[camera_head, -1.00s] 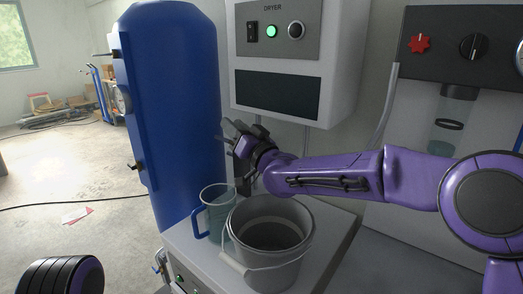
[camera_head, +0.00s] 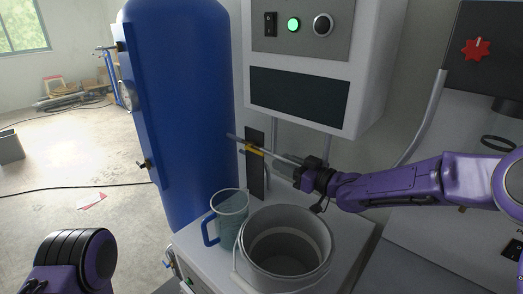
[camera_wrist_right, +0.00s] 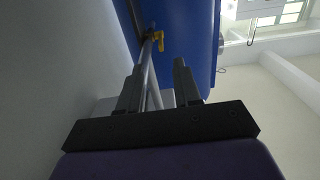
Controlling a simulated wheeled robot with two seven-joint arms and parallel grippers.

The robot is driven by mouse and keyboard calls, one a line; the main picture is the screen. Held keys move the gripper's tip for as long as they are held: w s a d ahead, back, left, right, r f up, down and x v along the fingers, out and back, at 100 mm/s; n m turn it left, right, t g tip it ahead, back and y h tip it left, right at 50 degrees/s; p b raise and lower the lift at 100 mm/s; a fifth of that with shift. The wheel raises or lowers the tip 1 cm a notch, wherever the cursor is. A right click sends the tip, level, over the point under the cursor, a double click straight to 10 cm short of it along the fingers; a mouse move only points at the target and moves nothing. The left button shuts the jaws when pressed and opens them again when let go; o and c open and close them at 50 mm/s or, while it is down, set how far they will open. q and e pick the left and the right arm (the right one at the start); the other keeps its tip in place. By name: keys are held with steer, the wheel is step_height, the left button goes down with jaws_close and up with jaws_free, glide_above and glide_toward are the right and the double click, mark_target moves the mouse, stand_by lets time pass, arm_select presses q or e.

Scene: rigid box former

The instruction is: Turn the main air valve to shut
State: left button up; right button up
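The main air valve looks like a small yellow handle (camera_head: 254,150) on a thin grey pipe beside the blue tank. The yellow handle (camera_wrist_right: 158,40) also shows in the right wrist view, beyond the fingertips. My right gripper (camera_head: 293,168) is to the right of the handle in the head view, apart from it. In the right wrist view my right gripper (camera_wrist_right: 158,80) is open, its two fingers spread, with the pipe showing behind and between them. Nothing is held in it. My left gripper is out of view; only a part of my left arm shows at the lower left.
A blue tank (camera_head: 185,110) stands to the left of the pipe. A dryer box (camera_head: 300,95) hangs above my right gripper. A clear jug (camera_head: 228,215) and a grey bucket (camera_head: 325,235) stand on the cabinet below. A red knob (camera_head: 476,49) is at upper right.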

mark_target(255, 150)
steer(key=p+x, duration=0.1)
steer(key=x, duration=0.6)
steer(key=shift+w+a, duration=0.25)
steer(key=shift+a, duration=0.1)
jaws_close()
steer(key=shift+r, duration=0.2)
stand_by(0.7)
